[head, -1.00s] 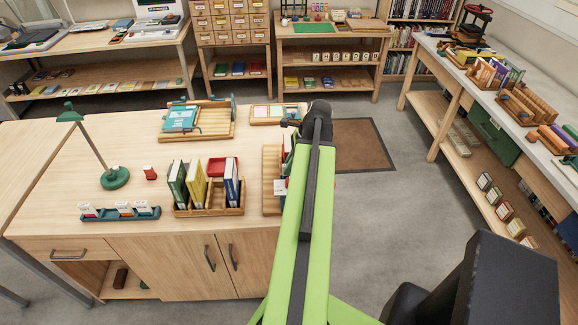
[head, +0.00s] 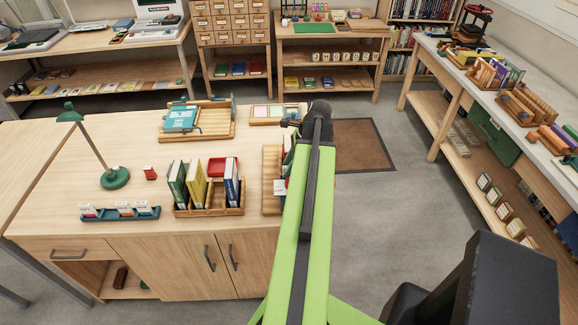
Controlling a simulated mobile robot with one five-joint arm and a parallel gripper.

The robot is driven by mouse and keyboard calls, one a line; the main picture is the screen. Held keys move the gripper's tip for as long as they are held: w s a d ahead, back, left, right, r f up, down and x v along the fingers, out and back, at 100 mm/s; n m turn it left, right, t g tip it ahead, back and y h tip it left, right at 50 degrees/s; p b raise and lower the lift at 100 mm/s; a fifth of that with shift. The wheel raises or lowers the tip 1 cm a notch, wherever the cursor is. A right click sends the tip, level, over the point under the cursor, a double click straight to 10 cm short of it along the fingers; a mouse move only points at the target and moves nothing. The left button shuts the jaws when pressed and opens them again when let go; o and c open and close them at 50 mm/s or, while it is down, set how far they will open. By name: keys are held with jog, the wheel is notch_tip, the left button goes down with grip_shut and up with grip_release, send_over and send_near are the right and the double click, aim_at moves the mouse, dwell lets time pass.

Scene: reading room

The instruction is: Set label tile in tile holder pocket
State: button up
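A low blue holder (head: 142,216) stands at the front left of the wooden table, with small white-and-coloured label pieces (head: 124,208) upright in it. A shallow wooden tray (head: 254,122) with pale coloured tiles (head: 262,111) lies at the back right of the table. I cannot tell which is the tile or pocket of the task. My green arm reaches forward over the table's right edge. Only a dark part of my gripper (head: 290,123) shows, beside that tray's right end. The arm hides its fingertips and anything between them.
A wooden rack (head: 208,211) with upright books stands mid-table, and another rack (head: 270,180) is partly behind my arm. A green lamp (head: 115,178) and a small red object (head: 150,173) are at left. A wooden tray (head: 225,133) holds a teal book.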

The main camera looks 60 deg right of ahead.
jog(key=p+v, duration=1.6)
jog(key=v, duration=0.1)
jog(key=shift+r, duration=0.25)
jog(key=shift+w, duration=0.1)
